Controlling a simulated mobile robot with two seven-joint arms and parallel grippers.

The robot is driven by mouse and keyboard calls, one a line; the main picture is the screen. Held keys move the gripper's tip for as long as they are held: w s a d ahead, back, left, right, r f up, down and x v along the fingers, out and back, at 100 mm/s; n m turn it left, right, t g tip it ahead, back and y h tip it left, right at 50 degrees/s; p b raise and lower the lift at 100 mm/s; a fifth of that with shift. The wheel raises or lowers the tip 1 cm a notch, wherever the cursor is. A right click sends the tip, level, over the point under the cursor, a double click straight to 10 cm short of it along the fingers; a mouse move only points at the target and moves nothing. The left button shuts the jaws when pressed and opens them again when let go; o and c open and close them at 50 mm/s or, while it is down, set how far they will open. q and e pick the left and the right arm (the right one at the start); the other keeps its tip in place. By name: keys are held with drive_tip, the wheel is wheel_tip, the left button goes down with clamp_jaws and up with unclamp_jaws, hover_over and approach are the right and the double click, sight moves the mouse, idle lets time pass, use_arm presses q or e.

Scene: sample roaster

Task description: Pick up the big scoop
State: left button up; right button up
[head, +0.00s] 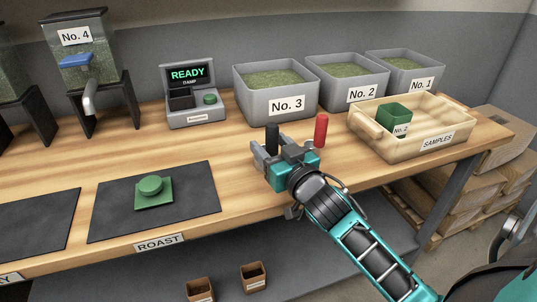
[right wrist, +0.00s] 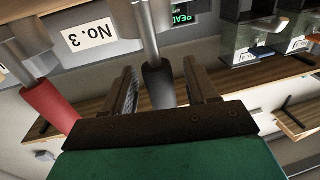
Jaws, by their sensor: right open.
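Two scoops stand with their handles up in front of the No. 3 bin, one with a black handle (head: 272,138) and one with a red handle (head: 321,130). Their size labels do not show, and I cannot tell which is the big one. My right gripper (head: 281,152) is open at the black handle. In the right wrist view, the black handle (right wrist: 157,85) is between the two open fingers, with no clear contact. The red handle (right wrist: 50,108) is outside the fingers, to the left. My left gripper is not in view.
Grey bins No. 3 (head: 287,104), No. 2 (head: 362,93) and No. 1 (head: 422,60) stand behind. A wooden SAMPLES tray (head: 408,150) holds a green No. 2 cup (head: 394,114).

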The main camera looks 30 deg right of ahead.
drive_tip(key=c, duration=1)
clamp_jaws()
drive_tip(key=shift+r, duration=0.1)
